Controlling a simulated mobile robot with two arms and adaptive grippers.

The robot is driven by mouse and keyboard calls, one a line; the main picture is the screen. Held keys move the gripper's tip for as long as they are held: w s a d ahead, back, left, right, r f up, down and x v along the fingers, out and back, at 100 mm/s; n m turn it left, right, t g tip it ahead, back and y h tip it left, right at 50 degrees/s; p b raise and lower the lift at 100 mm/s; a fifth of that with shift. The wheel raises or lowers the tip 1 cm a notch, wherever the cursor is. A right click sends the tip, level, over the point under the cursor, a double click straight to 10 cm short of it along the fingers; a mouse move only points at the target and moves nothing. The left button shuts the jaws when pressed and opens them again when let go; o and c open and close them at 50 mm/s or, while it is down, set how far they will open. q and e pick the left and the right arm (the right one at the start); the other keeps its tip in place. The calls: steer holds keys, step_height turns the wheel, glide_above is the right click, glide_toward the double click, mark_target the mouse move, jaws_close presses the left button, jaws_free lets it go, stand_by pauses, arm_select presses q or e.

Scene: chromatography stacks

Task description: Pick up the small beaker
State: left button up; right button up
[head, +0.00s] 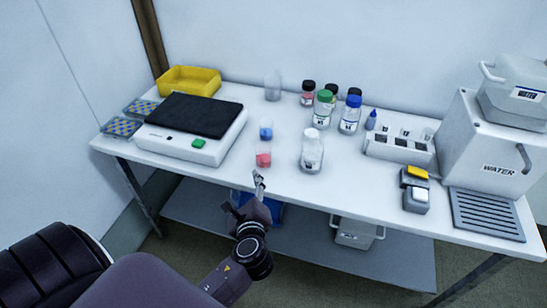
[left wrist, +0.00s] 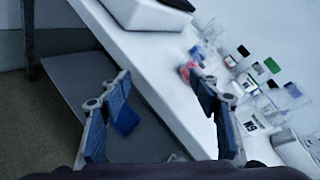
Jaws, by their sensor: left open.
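A small clear beaker with pink-red contents (head: 263,159) stands near the table's front edge. Just behind it stands another small clear vessel with blue contents (head: 266,132). My left gripper (head: 245,193) is in front of the table edge, short of the pink beaker and apart from it. In the left wrist view the gripper (left wrist: 160,88) has its two blue-padded fingers wide apart with nothing between them. The pink beaker (left wrist: 187,71) shows there beyond the right finger, partly hidden by it. My right gripper is not in view.
A black-topped white device (head: 195,128) stands left of the beakers. A labelled bottle (head: 312,152) stands to their right, with several capped bottles (head: 324,108) and a taller clear beaker (head: 272,87) behind. Below the white tabletop (head: 235,178) is a grey shelf (head: 395,262).

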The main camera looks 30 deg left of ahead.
mark_target(263, 154)
arm_select(q)
steer(key=w+r+m+t, duration=0.1)
steer(key=w+m, duration=0.1)
steer(key=m, duration=0.1)
steer(key=w+d+r+m+t, duration=0.1)
steer(key=w+r+m, duration=0.1)
steer(key=m, duration=0.1)
steer(key=w+d+r+m+t, duration=0.1)
steer(key=w+m+t, duration=0.1)
steer(key=m, duration=0.1)
steer(key=shift+r, duration=0.25)
steer(key=shift+w+a+m, duration=0.1)
steer(key=shift+w+m, duration=0.2)
steer(key=shift+w, duration=0.05)
steer(key=x, duration=0.7)
steer(key=shift+f, duration=0.35)
steer(key=c, duration=1.2)
steer(key=shift+c, duration=0.5)
steer(key=shift+r+p, duration=0.15)
steer(key=shift+p, duration=0.15)
